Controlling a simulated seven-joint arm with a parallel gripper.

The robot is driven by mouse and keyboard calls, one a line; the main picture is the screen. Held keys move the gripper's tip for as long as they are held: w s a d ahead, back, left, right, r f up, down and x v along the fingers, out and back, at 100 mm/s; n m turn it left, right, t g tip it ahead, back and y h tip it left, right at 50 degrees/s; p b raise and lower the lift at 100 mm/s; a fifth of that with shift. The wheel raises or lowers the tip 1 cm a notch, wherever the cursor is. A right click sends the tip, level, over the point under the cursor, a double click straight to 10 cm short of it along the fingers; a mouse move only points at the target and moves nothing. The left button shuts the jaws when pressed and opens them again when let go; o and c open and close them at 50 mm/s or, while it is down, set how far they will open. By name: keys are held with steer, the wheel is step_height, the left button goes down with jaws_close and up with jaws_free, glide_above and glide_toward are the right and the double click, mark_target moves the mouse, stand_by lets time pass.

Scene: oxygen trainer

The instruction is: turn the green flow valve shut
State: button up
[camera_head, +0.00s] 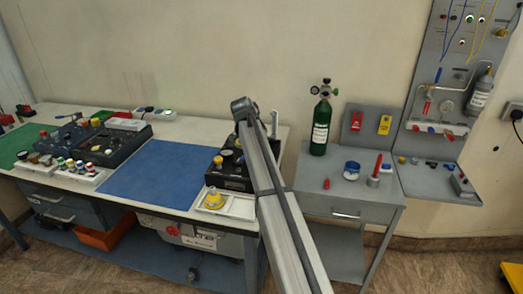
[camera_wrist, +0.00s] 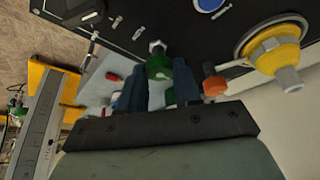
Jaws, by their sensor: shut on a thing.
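In the wrist view, a green valve (camera_wrist: 158,67) with a pale metal hex end sits between the two blue-grey fingers of my gripper (camera_wrist: 157,84). The fingers are shut on it, one at each side, and hide its lower part. It is at the edge of a dark panel (camera_wrist: 130,22). In the head view my arm reaches to the back right of the left bench, and my fingers and the green valve cannot be made out there.
An orange knob (camera_wrist: 214,86) is close beside the right finger, and a large yellow knob (camera_wrist: 275,52) is farther right. A green gas cylinder (camera_head: 320,128) stands on the grey side table (camera_head: 315,203). A blue mat (camera_head: 155,170) on the bench is clear.

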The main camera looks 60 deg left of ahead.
steer(key=shift+a+m+h, duration=0.1)
steer(key=shift+m+h, duration=0.2)
steer(key=shift+m, duration=0.4)
steer(key=o, duration=1.1)
steer(key=shift+c, duration=0.2)
steer(key=v, duration=1.4)
steer(key=shift+w+f, duration=0.1)
steer(key=shift+w, duration=0.05)
